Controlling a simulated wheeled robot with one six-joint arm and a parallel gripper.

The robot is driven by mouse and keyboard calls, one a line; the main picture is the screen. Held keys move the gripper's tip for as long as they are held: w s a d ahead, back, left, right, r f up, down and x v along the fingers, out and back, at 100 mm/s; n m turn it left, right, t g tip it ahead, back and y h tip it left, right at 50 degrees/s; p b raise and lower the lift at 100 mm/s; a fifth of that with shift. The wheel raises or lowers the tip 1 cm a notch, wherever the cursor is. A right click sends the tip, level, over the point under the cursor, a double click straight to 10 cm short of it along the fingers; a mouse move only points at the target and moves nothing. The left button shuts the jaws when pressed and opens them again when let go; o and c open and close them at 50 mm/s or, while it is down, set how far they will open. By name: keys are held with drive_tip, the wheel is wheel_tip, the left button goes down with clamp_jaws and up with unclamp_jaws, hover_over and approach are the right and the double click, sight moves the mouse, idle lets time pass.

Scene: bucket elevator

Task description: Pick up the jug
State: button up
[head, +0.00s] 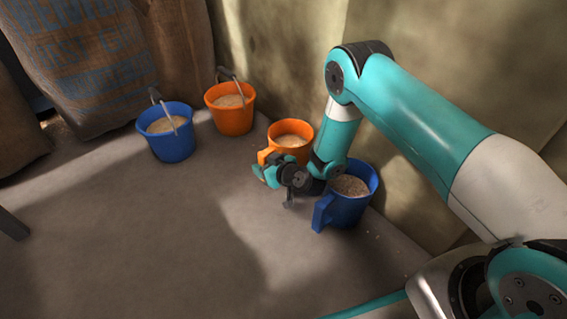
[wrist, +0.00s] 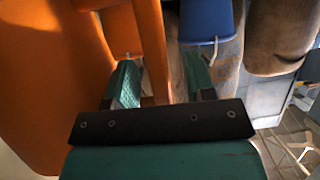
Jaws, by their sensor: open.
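An orange jug (head: 292,133) with a side handle stands by the wall, with pale grain inside. A blue jug (head: 343,207), also with a handle and grain, stands nearer to me, partly behind my wrist. My gripper (head: 272,184) is open at the handle side of the orange jug. In the wrist view the orange jug (wrist: 40,80) fills the left side. Its handle (wrist: 152,45) runs between the two teal fingers of my gripper (wrist: 163,78), closer to the left one. I cannot tell whether either finger touches it.
A blue bucket (head: 171,147) and an orange bucket (head: 231,120), both with grain, stand farther back. Burlap sacks (head: 85,70) lean behind them. A wall (head: 290,60) rises close behind the jugs.

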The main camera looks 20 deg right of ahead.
drive_tip(key=shift+w+a+f, duration=0.25)
drive_tip(key=shift+w+a, duration=0.05)
drive_tip(key=shift+w, duration=0.25)
clamp_jaws()
idle(1.0)
drive_tip(key=shift+r, duration=0.1)
